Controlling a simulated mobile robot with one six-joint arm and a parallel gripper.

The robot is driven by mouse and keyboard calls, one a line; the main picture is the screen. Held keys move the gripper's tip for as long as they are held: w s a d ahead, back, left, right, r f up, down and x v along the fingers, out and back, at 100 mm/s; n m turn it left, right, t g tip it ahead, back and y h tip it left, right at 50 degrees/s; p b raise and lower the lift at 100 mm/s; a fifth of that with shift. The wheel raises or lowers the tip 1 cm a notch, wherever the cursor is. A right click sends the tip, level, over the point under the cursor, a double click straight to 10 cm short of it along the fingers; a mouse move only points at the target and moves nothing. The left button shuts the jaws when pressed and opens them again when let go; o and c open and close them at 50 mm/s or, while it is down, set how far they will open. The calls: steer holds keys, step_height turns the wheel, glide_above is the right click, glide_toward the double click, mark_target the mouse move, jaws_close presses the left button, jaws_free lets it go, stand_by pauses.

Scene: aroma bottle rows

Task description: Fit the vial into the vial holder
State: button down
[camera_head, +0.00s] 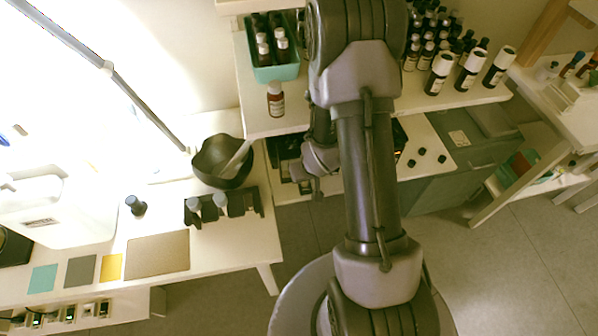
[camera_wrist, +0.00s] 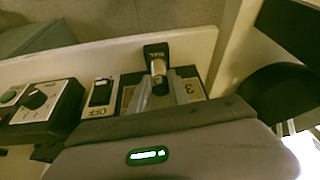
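In the wrist view a small thing with a dark, wide end and a pale metallic cylinder (camera_wrist: 158,67) shows at the tips of my gripper (camera_wrist: 162,88). It may be the vial, but I cannot tell. The two grey fingers lie on either side of the cylinder's near end; whether they touch it is unclear. In the head view my arm hides most of the gripper, beside the shelf. A black rack (camera_head: 244,203), possibly the vial holder, stands on the left table with pale-capped vials (camera_head: 221,201) at it. A dark vial (camera_head: 136,205) stands left of it.
A dark bowl (camera_head: 214,166) stands behind the rack. A brown bottle (camera_head: 275,100) and a teal crate (camera_head: 274,74) are on the shelf. A panel with a dial (camera_wrist: 38,98) and an OFF label (camera_wrist: 97,112) lies left of my fingers. A tan mat (camera_head: 157,254) is bare.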

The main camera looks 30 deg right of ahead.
steer(key=shift+w+a+f, duration=0.1)
steer(key=shift+w+f, duration=0.05)
steer(key=shift+w, duration=0.15)
steer(key=shift+s, duration=0.35)
steer(key=shift+f, duration=0.1)
steer(key=c, duration=1.2)
jaws_free()
steer(key=shift+w, duration=0.1)
steer(key=shift+c, duration=0.2)
steer(key=shift+r+p, duration=0.35)
steer(key=p+v, duration=0.4)
steer(key=v, duration=0.7)
steer(key=shift+r, duration=0.35)
steer(key=shift+s, duration=0.25)
